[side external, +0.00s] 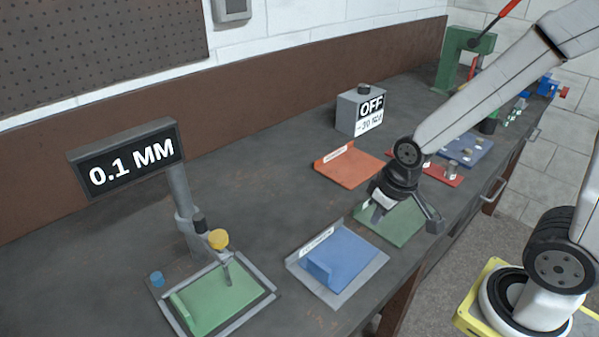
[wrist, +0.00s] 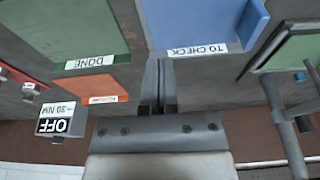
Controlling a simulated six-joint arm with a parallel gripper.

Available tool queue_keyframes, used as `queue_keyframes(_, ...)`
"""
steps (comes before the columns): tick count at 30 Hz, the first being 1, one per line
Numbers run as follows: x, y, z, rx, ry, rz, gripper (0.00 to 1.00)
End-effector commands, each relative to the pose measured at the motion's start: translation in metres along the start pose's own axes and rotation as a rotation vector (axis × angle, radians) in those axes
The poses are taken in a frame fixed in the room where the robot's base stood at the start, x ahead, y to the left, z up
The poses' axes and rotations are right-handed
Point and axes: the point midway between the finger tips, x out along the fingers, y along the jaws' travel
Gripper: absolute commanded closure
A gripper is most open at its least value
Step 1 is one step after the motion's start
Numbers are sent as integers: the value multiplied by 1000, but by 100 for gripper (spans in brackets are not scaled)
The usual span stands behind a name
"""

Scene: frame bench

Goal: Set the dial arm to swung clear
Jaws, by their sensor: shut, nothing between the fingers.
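The dial arm carries a yellow dial (side external: 218,239) on a grey post (side external: 181,200). It reaches out over a green plate (side external: 215,300) in a grey-edged fixture, and its thin stem points down at the plate; I cannot tell whether it touches. A display (side external: 128,157) on the post reads 0.1 MM. The post (wrist: 284,118) and green plate also show at the right of the wrist view. My gripper (side external: 377,214) is shut and empty, above the bench by the green DONE tray, well right of the dial. Its closed fingers (wrist: 159,75) show in the wrist view.
A blue TO CHECK tray (side external: 345,256) lies between my gripper and the dial stand. An orange-red tray (side external: 349,167) and a box reading OFF (side external: 361,112) stand behind. The green DONE tray (side external: 401,228) is beneath my gripper.

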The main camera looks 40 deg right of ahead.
Motion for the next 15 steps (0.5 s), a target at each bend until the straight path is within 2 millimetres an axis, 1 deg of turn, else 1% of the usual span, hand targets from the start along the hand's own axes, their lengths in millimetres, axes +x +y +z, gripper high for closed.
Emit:
queue_keyframes(5,0,-2,-3,-11,-2,-1,100)
queue_keyframes(8,-1,-4,-9,-33,-6,-2,100)
queue_keyframes(11,-1,-10,-18,-68,-16,-4,100)
queue_keyframes(15,-3,-21,-38,-145,-34,-9,100)
